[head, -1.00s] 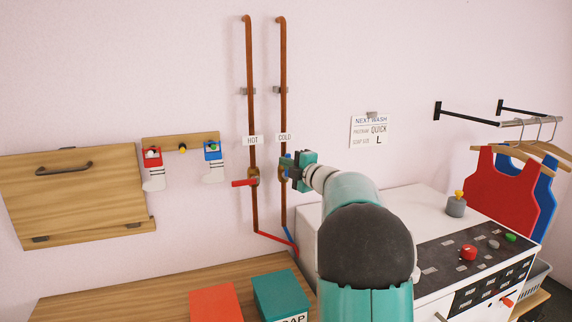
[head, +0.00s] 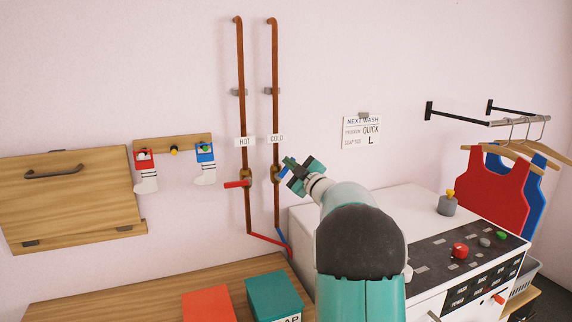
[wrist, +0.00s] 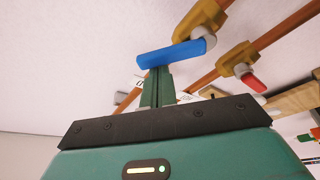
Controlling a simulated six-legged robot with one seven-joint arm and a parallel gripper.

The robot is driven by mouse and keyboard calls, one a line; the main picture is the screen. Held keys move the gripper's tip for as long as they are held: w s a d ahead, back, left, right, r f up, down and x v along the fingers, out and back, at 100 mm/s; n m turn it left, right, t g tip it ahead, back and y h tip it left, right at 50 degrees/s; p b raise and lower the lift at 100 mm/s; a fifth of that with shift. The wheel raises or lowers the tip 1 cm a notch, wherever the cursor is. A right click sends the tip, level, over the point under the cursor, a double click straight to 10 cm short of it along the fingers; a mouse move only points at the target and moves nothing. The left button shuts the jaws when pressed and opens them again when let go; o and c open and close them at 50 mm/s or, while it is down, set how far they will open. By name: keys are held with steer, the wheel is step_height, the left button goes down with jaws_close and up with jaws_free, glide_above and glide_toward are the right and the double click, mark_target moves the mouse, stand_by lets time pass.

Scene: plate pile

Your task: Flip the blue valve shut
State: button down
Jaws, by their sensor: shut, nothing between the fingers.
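The blue valve handle (wrist: 172,53) shows large in the wrist view, on a brass valve body (wrist: 201,19) on the copper cold pipe (head: 275,110). It lies at a slant to the pipe. My gripper (wrist: 157,72) is shut and empty. Its green fingertips are right at the handle, near its free end; I cannot tell whether they touch. In the head view my gripper (head: 286,167) is just right of the cold pipe, at valve height, and the handle is hard to make out beside it.
The red valve handle (head: 237,184) on the hot pipe (head: 241,110) is close by on the left. A white washer (head: 399,205) stands below on the right. A green box (head: 271,290) and an orange box (head: 208,301) stand on the wooden counter (head: 100,301).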

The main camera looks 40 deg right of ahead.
steer(key=m+h, duration=0.1)
steer(key=m, duration=0.2)
steer(key=d+f+m+h, duration=0.1)
steer(key=m, duration=0.2)
steer(key=d+f+m+h, duration=0.1)
steer(key=m, duration=0.2)
steer(key=shift+s+d+f+t+h, duration=0.2)
steer(key=shift+s+t+h, duration=0.1)
steer(key=shift+t+h, duration=0.1)
